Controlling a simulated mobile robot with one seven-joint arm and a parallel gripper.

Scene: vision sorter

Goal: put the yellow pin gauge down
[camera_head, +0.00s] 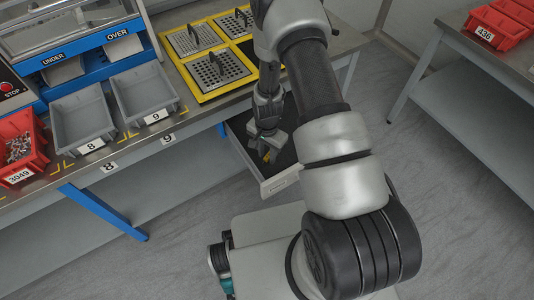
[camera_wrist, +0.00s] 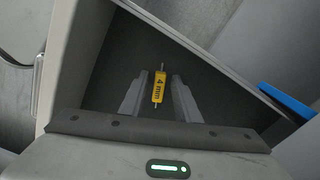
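The yellow pin gauge (camera_wrist: 158,87), marked 4 mm, has a thin pin sticking out at each end. In the wrist view it is between the two fingers of my gripper (camera_wrist: 160,78), with a narrow dark gap on each side, so the gripper looks open around it. Below it is the dark floor of an open drawer (camera_wrist: 72,62). In the head view my gripper (camera_head: 268,145) reaches down into the drawer (camera_head: 277,184), and a small yellow bit of the gauge (camera_head: 266,157) shows at the fingertips. I cannot tell whether the gauge touches the drawer floor.
The drawer hangs under the bench, which carries grey bins 8 (camera_head: 82,120) and 9 (camera_head: 143,94), a red bin of metal parts (camera_head: 20,150) and yellow-framed plates (camera_head: 215,72). Another bench with red bins (camera_head: 500,25) stands at the right. Open floor lies between.

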